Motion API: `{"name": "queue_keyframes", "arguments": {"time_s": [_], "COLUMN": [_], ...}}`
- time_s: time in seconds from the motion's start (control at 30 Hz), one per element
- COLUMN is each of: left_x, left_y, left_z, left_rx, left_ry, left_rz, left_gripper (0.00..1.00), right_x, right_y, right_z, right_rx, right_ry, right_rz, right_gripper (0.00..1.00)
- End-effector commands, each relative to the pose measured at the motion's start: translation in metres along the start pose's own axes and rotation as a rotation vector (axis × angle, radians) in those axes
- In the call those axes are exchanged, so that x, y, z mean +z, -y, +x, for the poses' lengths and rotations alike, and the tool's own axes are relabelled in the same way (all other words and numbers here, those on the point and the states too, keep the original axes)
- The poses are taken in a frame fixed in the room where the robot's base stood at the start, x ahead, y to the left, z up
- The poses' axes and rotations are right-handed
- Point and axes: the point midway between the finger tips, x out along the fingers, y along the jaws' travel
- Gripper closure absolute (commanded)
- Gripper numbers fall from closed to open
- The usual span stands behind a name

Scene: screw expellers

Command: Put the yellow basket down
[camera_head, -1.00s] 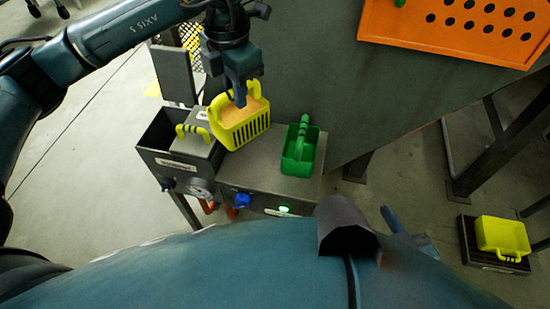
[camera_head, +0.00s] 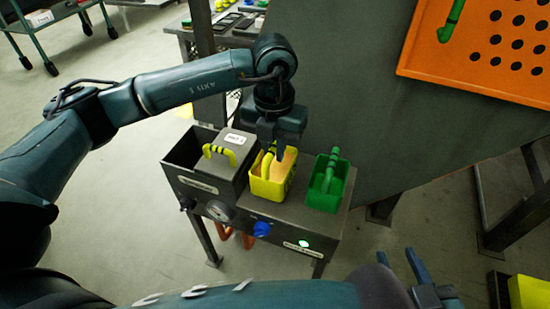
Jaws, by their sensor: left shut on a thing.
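The yellow basket (camera_head: 267,189), with brownish contents, is on or just above the top of the grey metal station (camera_head: 300,222), between a lidded tank and a green basket; whether its base touches cannot be told. My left gripper (camera_head: 273,153) points down from above, shut on the yellow basket's handle, which it partly hides. The basket looks roughly upright. My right gripper (camera_head: 418,270) is at the bottom edge, away from the station, and its jaw opening is unclear.
The green basket (camera_head: 326,190) stands close on the right. The grey tank (camera_head: 191,153) with a yellow-handled lid (camera_head: 222,153) is on the left. An orange perforated tray (camera_head: 480,60) is upper right. Another yellow container (camera_head: 530,292) lies lower right.

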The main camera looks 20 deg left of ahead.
Motion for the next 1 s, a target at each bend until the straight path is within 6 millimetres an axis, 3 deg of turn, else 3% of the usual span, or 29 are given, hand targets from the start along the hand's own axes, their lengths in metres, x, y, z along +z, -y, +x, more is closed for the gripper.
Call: {"name": "queue_keyframes", "arguments": {"time_s": [0.03,0.13,0.53,0.57,0.8,1.0], "left_x": [-0.001,0.000,0.000,0.000,0.000,0.000], "left_y": [0.000,0.000,0.000,0.000,0.000,0.000], "left_z": [0.012,0.025,0.030,0.029,0.028,0.028], "left_rx": [0.001,0.000,0.000,0.000,0.000,0.000], "left_ry": [-0.004,-0.002,0.000,-0.001,-0.001,-0.001], "left_rz": [-0.001,0.000,0.001,0.001,0.001,0.001], "left_gripper": [1.00,1.00,1.00,0.84,0.65,0.65], "right_x": [0.003,0.004,0.003,0.001,-0.001,-0.001], "right_y": [0.001,0.002,0.003,0.003,0.002,0.001], "right_z": [0.001,0.002,0.003,0.003,0.003,0.003], "right_rx": [0.001,0.000,-0.001,0.000,0.001,0.002], "right_ry": [-0.011,-0.030,-0.050,-0.056,-0.062,-0.059], "right_rz": [-0.005,-0.010,-0.017,-0.019,-0.021,-0.022], "right_gripper": [0.64,0.64,0.64,0.64,0.64,0.64]}}
